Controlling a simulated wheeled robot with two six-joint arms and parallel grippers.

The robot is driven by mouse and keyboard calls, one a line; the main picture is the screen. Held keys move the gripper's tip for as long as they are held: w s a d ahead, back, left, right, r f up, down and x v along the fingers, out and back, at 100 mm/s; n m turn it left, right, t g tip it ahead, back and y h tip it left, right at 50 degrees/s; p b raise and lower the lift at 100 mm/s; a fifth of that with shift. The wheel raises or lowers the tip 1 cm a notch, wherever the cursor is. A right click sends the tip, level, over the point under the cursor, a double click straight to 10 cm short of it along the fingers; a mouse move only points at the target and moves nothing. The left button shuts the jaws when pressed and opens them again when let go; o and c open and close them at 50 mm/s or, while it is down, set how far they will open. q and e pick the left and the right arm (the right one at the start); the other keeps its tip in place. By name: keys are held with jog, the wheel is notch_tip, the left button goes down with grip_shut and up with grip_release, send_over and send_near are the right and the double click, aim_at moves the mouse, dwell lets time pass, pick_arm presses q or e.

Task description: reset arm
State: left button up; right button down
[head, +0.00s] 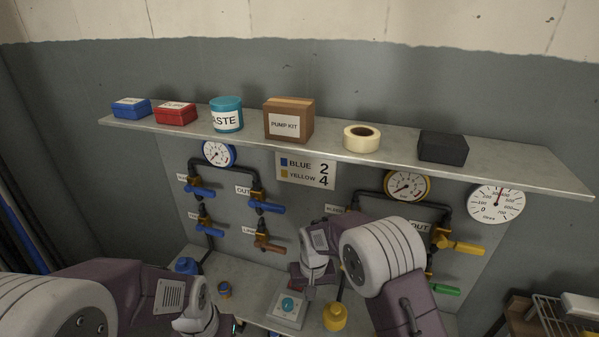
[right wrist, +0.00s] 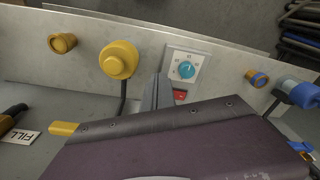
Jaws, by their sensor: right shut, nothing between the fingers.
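My right arm reaches in from the lower right in the head view. Its gripper (head: 302,279) points down over the lower ledge, close to a control box (head: 284,318) with a teal knob. In the right wrist view the fingers (right wrist: 157,92) are together with nothing between them, in front of the same control box (right wrist: 201,62) and its red button. My left arm (head: 130,290) lies across the lower left of the head view. Its wrist is at the bottom edge, and its fingers do not show clearly.
The ledge also carries a yellow knob (head: 335,317) beside the box and a small blue-and-orange knob (head: 224,290). Behind is a panel with pipes, gauges and coloured valve handles (head: 201,192). A shelf (head: 385,153) with boxes, a tub and tape juts out above.

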jog(key=s+d+r+m+t, duration=0.1)
jog(key=s+d+r, duration=0.25)
jog(key=d, duration=0.25)
jog(key=s+d+r+m, duration=0.2)
jog(key=d+r, duration=0.3)
pick_arm(q)
jog(key=shift+w, duration=0.1)
pick_arm(e)
jog(key=s+d+f+n, duration=0.1)
jog(key=s+d, duration=0.3)
jog(key=s, duration=0.8)
jog(key=shift+s+f+g, duration=0.15)
jog(key=shift+f+g, duration=0.25)
jog(key=shift+f, duration=0.2)
jog(key=shift+s, duration=0.1)
